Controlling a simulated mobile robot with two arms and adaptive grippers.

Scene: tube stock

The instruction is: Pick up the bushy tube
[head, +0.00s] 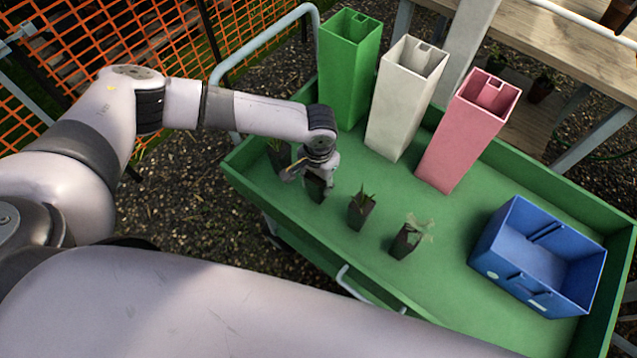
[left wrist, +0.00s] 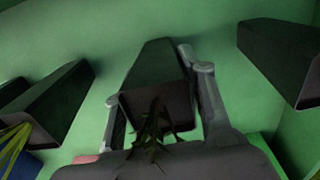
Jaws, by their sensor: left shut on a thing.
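My left gripper (head: 311,172) reaches down over the left part of the green cart tray (head: 455,215). It is shut on a dark square tube (head: 315,189) with narrow green leaves on top, which I take for the bushy tube. In the left wrist view this tube (left wrist: 158,72) sits between the two fingers of the gripper (left wrist: 158,88), its leaves (left wrist: 155,130) towards the palm. I cannot tell whether its base touches the tray. In the head view the gripper hides most of its top. My right gripper is not in view.
A leafy tube (head: 279,155) stands just left of the held one; two more tubes (head: 360,212) (head: 404,241) stand to its right. Green (head: 345,80), white (head: 402,105) and pink (head: 460,140) tall bins line the back. A blue crate (head: 500,255) is at the right.

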